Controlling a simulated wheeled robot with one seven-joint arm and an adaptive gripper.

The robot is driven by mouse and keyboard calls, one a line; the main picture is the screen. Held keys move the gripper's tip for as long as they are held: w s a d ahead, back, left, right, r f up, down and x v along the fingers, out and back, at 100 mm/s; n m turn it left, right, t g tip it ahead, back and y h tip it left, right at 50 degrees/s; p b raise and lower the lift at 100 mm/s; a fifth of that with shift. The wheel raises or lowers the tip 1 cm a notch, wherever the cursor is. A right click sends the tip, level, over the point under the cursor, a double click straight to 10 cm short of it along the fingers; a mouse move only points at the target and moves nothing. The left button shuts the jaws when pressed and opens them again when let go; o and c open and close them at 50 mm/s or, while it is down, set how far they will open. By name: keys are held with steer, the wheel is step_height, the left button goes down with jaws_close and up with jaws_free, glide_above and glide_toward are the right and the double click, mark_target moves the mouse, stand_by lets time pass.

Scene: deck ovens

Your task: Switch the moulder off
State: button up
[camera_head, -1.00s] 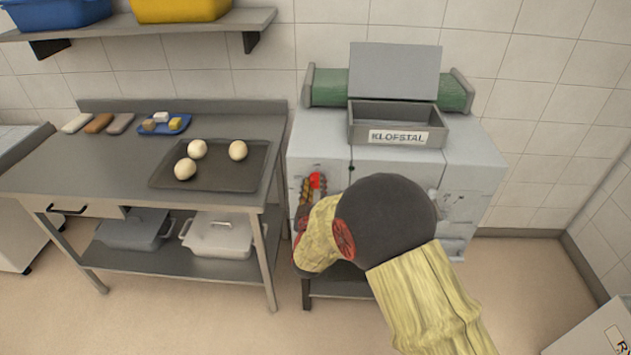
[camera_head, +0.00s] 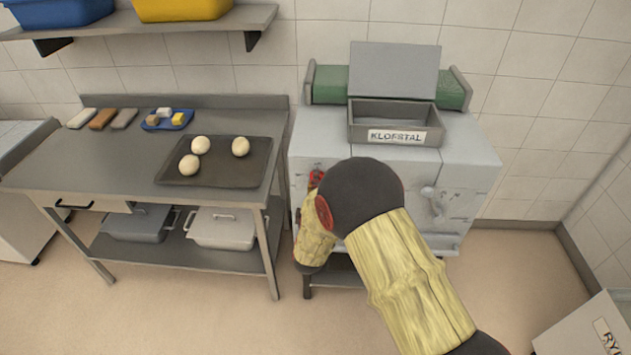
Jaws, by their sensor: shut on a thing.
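The moulder (camera_head: 465,160) is a pale grey machine with a green roller section on top and a tray labelled "KLOFSTAL". My gripper (camera_head: 314,184) is at the left part of its front face, mostly hidden behind my own arm. A small red switch (camera_head: 316,177) shows at the fingertips, and my gripper is shut on it. The switch's exact position is hard to tell, as my wrist covers much of it. A pale lever or knob (camera_head: 431,193) sits on the right part of the front face, apart from my gripper.
A steel table (camera_head: 75,165) stands to the left, with a dark tray (camera_head: 225,182) of dough balls, a blue plate (camera_head: 150,126) and several small bars. Lidded containers (camera_head: 222,228) sit on its lower shelf. A white box (camera_head: 590,325) is at the lower right.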

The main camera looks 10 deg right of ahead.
steer(key=shift+n, duration=0.5)
steer(key=o, duration=1.1)
steer(key=shift+o, duration=0.2)
steer(key=v, duration=1.2)
